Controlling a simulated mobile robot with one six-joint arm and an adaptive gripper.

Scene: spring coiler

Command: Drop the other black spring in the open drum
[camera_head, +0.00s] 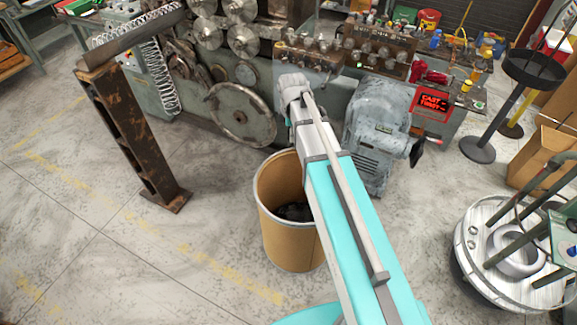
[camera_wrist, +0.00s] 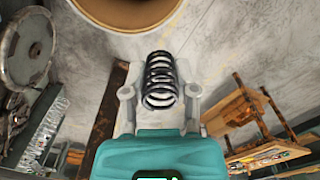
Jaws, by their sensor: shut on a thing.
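A black spring (camera_wrist: 160,82) sits between the two grey fingers of my gripper (camera_wrist: 160,91) in the wrist view. My gripper is shut on the spring, which extends beyond the fingertips. The open drum (camera_head: 290,248) is tan with a light rim and stands on the floor in the middle of the head view. Dark contents (camera_head: 295,212) lie at its bottom, too dim to tell apart. Part of the drum (camera_wrist: 125,12) also shows at the top edge of the wrist view, beyond the spring. In the head view my arm covers the drum's right side, and I cannot make out my gripper.
The coiling machine (camera_head: 240,115) stands behind the drum, with a grey motor housing (camera_head: 375,135) to the right. A rusty stand (camera_head: 130,130) is at the left. A round metal turntable (camera_head: 480,270) is at the right. The floor left of the drum is clear.

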